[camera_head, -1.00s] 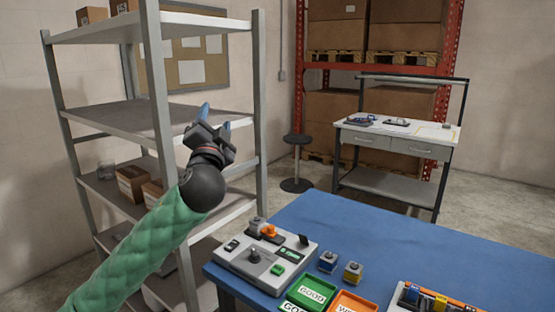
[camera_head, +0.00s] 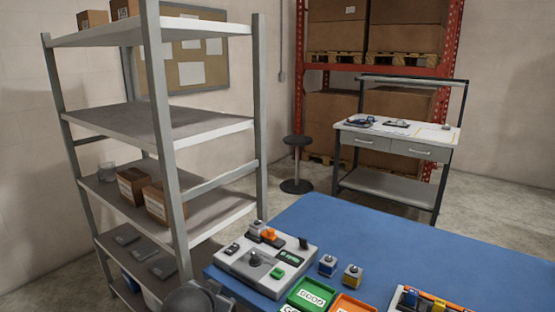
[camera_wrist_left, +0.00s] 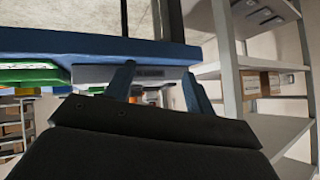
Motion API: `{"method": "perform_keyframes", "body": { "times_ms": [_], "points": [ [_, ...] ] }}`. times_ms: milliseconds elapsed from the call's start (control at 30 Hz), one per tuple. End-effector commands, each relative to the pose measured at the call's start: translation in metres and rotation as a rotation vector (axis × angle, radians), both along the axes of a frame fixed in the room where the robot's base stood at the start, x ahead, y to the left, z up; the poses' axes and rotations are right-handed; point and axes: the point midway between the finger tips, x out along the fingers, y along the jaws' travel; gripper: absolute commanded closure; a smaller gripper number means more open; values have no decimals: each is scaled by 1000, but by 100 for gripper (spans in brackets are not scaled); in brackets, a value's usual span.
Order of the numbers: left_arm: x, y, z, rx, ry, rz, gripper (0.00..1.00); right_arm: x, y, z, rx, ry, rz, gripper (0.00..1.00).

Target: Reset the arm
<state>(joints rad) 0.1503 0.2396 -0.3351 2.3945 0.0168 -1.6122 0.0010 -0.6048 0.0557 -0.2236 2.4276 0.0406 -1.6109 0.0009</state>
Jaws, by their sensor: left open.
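My left gripper shows in the left wrist view (camera_wrist_left: 160,85), with its two blue fingers apart and nothing between them. In the head view only a dark part of my left arm shows at the bottom edge, left of the blue table (camera_head: 420,232); the fingers cannot be made out there. My right gripper is in neither view.
A metal shelf rack (camera_head: 170,120) with small boxes stands at the left. On the table are a grey control device (camera_head: 262,262), a green GOOD tray (camera_head: 312,294), an orange tray (camera_head: 352,304) and two small blocks. A stool (camera_head: 297,165) and workbench (camera_head: 395,135) stand behind.

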Motion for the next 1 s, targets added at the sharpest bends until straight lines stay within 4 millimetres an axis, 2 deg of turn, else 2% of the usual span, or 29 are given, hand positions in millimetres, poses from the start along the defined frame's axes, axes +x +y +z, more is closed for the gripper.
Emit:
{"method": "perform_keyframes", "body": {
  "times_ms": [100,367,567,800,1000],
  "points": [
    [-27,-1,-33,-46,75,6,45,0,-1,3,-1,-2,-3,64],
    [-86,1,-98,-111,224,47,45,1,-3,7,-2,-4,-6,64],
    [-138,2,-147,-147,348,85,45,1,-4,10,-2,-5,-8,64],
    [-210,-1,-202,-179,506,123,45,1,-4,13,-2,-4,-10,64],
    [-272,-7,-237,-193,627,139,45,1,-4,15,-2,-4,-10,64]
  ]
}}
